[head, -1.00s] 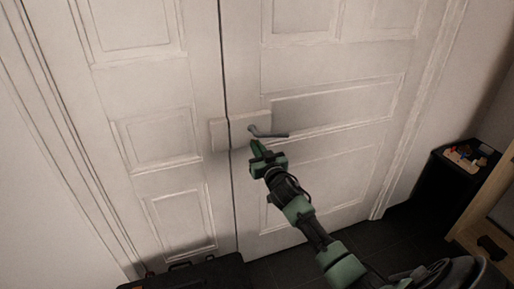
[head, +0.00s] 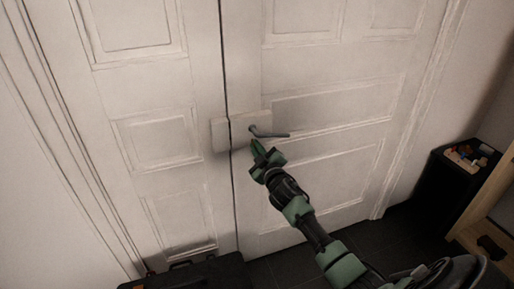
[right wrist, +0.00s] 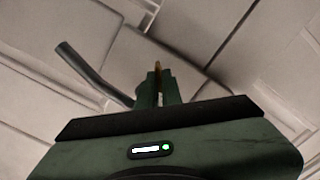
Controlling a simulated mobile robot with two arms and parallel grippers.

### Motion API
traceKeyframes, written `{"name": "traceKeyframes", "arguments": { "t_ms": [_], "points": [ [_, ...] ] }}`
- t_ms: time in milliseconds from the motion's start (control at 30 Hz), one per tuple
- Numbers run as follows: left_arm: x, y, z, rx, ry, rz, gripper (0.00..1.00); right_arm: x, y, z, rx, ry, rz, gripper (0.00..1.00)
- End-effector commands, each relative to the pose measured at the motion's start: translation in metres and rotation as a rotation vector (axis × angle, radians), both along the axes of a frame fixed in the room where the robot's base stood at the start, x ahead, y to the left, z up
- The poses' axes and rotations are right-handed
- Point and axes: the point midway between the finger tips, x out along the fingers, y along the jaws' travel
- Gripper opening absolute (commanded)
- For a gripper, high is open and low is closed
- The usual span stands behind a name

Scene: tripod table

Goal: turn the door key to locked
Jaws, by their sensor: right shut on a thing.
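The white double door carries a pale lock plate (head: 243,130) with a dark lever handle (head: 272,134) that points right. My right gripper (head: 257,147) is at the plate just below the handle's base. In the right wrist view, its green fingers (right wrist: 158,86) are shut on a small brass-coloured key (right wrist: 157,66), of which only a thin edge shows between the tips. The lever handle (right wrist: 85,68) is to the left of the fingers there. The key is hidden in the head view, and its turn angle is hard to tell. My left gripper is not in view.
A dark case (head: 190,273) lies on the floor at the door's foot. A black bin (head: 452,182) with small items on top stands at the right, beside a wooden piece of furniture (head: 488,215). The space in front of the door's middle is free.

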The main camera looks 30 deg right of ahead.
Motion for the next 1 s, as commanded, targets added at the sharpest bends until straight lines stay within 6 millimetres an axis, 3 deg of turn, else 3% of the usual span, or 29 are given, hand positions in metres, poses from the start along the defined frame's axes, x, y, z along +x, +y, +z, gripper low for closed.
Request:
{"name": "traceKeyframes", "arguments": {
  "t_ms": [600,1000],
  "points": [
    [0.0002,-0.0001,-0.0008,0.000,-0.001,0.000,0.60,0.0001,0.0014,-0.0037,-0.555,0.136,0.000,0.00],
    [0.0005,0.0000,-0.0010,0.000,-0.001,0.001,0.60,0.0002,0.0016,-0.0049,-0.783,0.191,0.000,0.00]
  ]
}}
